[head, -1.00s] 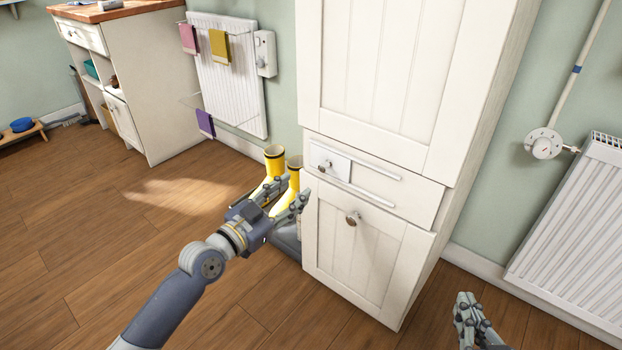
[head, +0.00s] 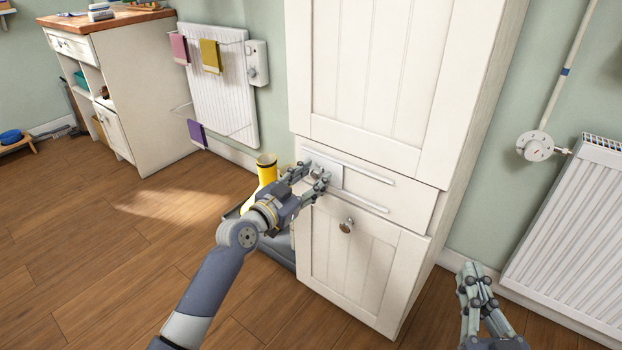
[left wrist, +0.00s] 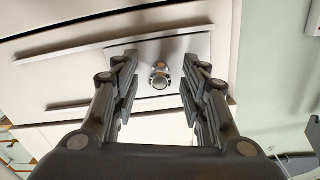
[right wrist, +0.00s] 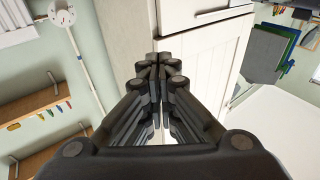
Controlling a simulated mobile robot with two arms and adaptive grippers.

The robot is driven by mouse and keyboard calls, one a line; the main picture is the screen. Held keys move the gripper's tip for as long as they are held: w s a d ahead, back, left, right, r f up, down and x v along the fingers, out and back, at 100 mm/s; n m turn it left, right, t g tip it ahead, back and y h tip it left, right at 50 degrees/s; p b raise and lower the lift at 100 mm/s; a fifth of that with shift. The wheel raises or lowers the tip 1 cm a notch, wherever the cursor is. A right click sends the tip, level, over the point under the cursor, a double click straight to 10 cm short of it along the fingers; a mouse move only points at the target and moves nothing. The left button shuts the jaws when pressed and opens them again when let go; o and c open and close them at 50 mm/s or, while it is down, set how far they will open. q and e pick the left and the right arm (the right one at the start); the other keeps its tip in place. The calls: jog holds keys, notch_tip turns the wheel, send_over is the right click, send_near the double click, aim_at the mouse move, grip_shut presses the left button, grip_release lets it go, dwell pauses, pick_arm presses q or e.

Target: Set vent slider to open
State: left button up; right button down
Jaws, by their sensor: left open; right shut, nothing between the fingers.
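The vent slider is a pale plate (head: 335,178) with a small metal knob, set between two rails on the white cabinet's middle panel. It sits at the left end of the rails in the head view. In the left wrist view the knob (left wrist: 160,76) stands between the open fingers, with the plate (left wrist: 200,47) behind it. My right gripper (head: 468,269) is shut and empty, low at the right of the cabinet.
The rails (head: 368,201) run to the right of the plate, with clear panel between them. A cabinet door with a round knob (head: 346,226) is below. Yellow boots (head: 266,168) stand left of the cabinet. A white radiator (head: 570,230) is at the right.

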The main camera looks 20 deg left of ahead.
pick_arm(q)
jog(key=shift+c, duration=0.5)
grip_shut()
pick_arm(e)
jog(key=shift+f, duration=0.1)
